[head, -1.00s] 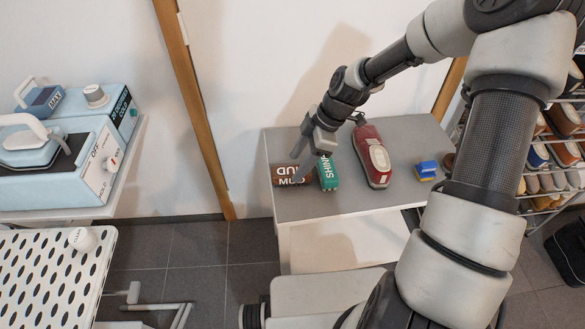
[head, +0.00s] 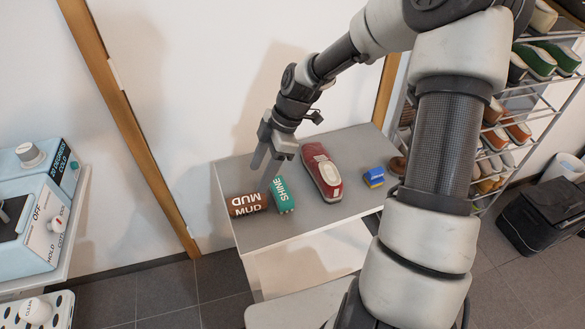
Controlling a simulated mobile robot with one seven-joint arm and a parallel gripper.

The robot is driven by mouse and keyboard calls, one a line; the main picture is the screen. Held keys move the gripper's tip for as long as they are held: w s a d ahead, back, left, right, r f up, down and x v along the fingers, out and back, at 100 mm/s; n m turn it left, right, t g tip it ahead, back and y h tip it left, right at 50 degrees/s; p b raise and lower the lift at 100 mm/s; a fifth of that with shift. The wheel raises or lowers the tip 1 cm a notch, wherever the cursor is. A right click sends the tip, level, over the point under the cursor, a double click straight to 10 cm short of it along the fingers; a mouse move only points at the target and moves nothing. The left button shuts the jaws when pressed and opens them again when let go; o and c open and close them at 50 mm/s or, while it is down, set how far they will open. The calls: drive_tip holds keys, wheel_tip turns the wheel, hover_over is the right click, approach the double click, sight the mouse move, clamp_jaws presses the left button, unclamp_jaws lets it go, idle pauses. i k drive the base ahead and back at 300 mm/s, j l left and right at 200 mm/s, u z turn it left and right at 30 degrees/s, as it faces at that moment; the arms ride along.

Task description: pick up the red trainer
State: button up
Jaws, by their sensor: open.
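A brown cylinder marked MUD (head: 248,205) and a green block marked SHINE (head: 282,195) lie left of the trainer. A small blue-and-yellow block (head: 373,177) lies right of it. A shoe rack (head: 520,100) stands right, a pale blue machine (head: 40,215) left.

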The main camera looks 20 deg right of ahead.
sight(316, 159)
drive_tip(key=k+z, duration=0.1)
drive_tip(key=z, duration=0.3)
drive_tip(key=k+z, duration=0.15)
drive_tip(key=z, duration=0.2)
drive_tip(key=k+z, duration=0.1)
drive_tip(key=z, duration=0.3)
